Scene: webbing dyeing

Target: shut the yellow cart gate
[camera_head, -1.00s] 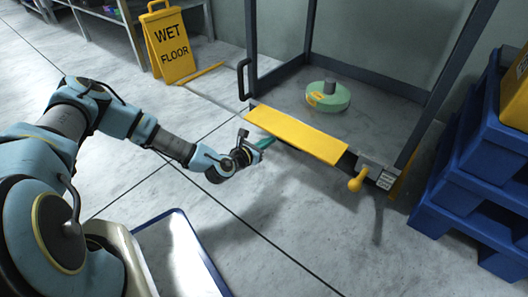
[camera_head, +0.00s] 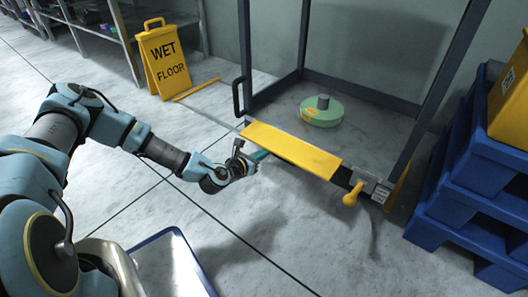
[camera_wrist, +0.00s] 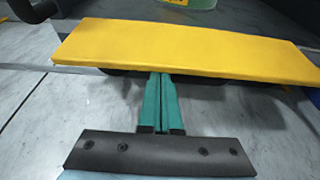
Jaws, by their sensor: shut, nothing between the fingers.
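The yellow gate (camera_head: 292,150) of the cart is a flat panel at the cart's front. It lies folded down, roughly level, leaving the front of the frame open. It also fills the upper part of the wrist view (camera_wrist: 185,48). My gripper (camera_head: 265,154) is at the gate's near long edge, left of its middle. In the wrist view the green fingers (camera_wrist: 161,88) are together and empty. Their tips reach the gate's near edge and seem to pass under it; whether they touch it is unclear. A yellow-knobbed latch (camera_head: 352,193) sits at the cart's right front corner.
A green round reel (camera_head: 322,112) stands on the cart floor. A black handle (camera_head: 238,97) is on the left post. Blue pallets (camera_head: 470,185) are stacked right, and a yellow wet floor sign (camera_head: 163,60) stands back left.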

